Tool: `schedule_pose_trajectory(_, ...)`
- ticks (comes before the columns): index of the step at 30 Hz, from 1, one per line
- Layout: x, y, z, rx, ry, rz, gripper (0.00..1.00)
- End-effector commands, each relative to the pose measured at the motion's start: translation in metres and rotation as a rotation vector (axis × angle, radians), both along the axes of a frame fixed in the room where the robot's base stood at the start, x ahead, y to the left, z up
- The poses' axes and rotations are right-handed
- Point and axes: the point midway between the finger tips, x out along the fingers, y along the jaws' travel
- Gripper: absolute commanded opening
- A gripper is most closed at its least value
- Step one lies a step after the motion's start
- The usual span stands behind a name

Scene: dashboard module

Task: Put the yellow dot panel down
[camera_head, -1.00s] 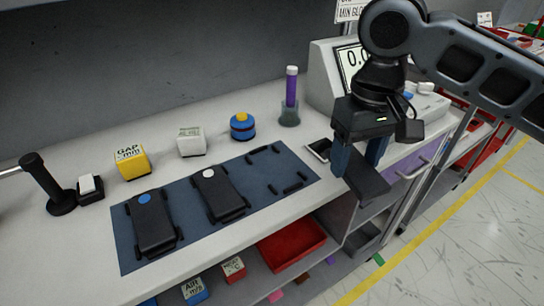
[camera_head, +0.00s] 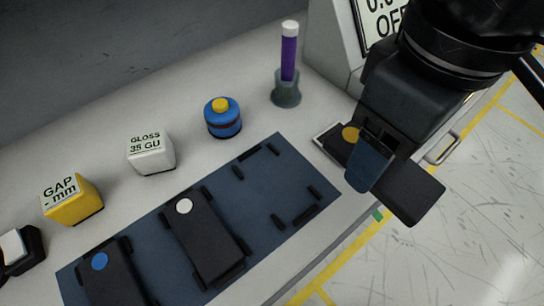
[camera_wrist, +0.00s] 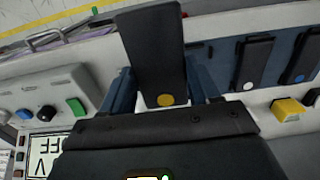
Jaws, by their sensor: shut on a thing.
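The yellow dot panel (camera_head: 408,183) is a black slab with a yellow dot near one end. My gripper (camera_head: 366,158) is shut on it and holds it above the right front part of the counter, right of the blue mat (camera_head: 262,200). In the wrist view the panel (camera_wrist: 153,50) stands between the two blue fingers of my gripper (camera_wrist: 165,92). On the mat, the right-hand place with small black corner brackets (camera_head: 305,214) is empty. The white dot panel (camera_head: 208,240) and the blue dot panel (camera_head: 112,278) lie left of it in their brackets.
A blue round pot with a yellow knob (camera_head: 223,118), a white gloss block (camera_head: 151,152) and a yellow gap block (camera_head: 72,199) stand behind the mat. A purple tube in a holder (camera_head: 288,65) and a display unit (camera_head: 340,40) stand at the back right.

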Motion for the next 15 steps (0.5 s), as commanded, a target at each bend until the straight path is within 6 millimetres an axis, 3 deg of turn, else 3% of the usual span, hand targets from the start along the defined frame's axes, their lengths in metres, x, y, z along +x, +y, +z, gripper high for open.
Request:
schedule_pose_trajectory(8,0.004,0.008,-0.005,-0.001,0.001,0.003,0.29)
schedule_pose_trajectory(15,0.024,0.05,-0.033,-0.001,0.0,0.003,0.29)
